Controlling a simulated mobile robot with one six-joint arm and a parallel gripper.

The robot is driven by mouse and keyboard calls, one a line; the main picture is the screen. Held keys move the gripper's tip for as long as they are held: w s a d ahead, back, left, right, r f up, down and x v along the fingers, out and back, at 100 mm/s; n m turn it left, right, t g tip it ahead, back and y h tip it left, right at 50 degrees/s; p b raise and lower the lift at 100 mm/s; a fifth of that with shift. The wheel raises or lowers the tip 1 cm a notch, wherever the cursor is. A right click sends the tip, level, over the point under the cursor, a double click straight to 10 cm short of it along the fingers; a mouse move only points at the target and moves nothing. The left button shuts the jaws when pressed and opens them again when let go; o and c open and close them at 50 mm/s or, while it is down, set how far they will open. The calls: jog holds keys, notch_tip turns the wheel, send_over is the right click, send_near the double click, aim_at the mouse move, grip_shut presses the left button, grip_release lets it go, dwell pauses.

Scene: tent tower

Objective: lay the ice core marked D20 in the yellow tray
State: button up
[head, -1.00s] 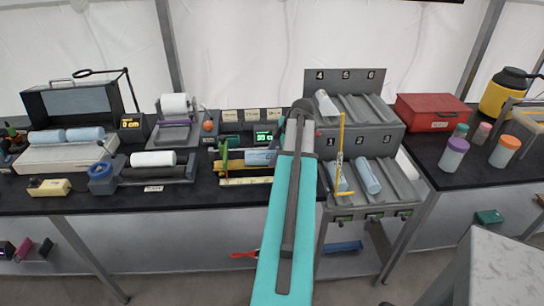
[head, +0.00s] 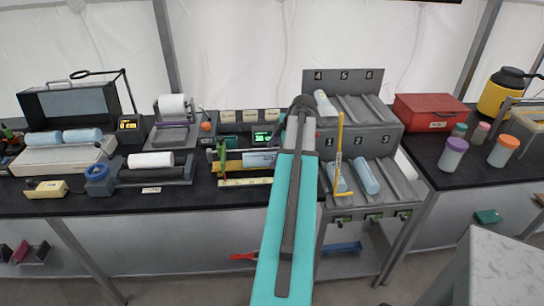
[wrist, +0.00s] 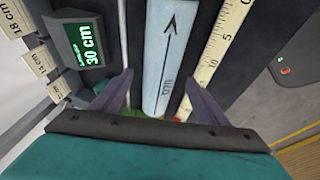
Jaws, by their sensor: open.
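A pale blue ice core (wrist: 165,50) with a black arrow and a mark lies between my fingertips in the wrist view. The mark is turned and I cannot read it surely. I cannot tell whether that strip is the yellow tray. My gripper (wrist: 158,84) is open, with one finger on each side of the core; any contact is unclear. In the head view my arm hides the gripper.
A green display (wrist: 86,44) reads 30 cm beside the core. A cream ruler (wrist: 212,62) runs along its other side. A numbered rack (head: 385,140) holds several cores to the right, with a yellow upright rod (head: 339,145) in front.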

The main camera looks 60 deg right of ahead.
jog(key=b+v, duration=0.2)
jog(key=v, duration=1)
jog(key=shift+b, duration=0.3)
dwell(0.8)
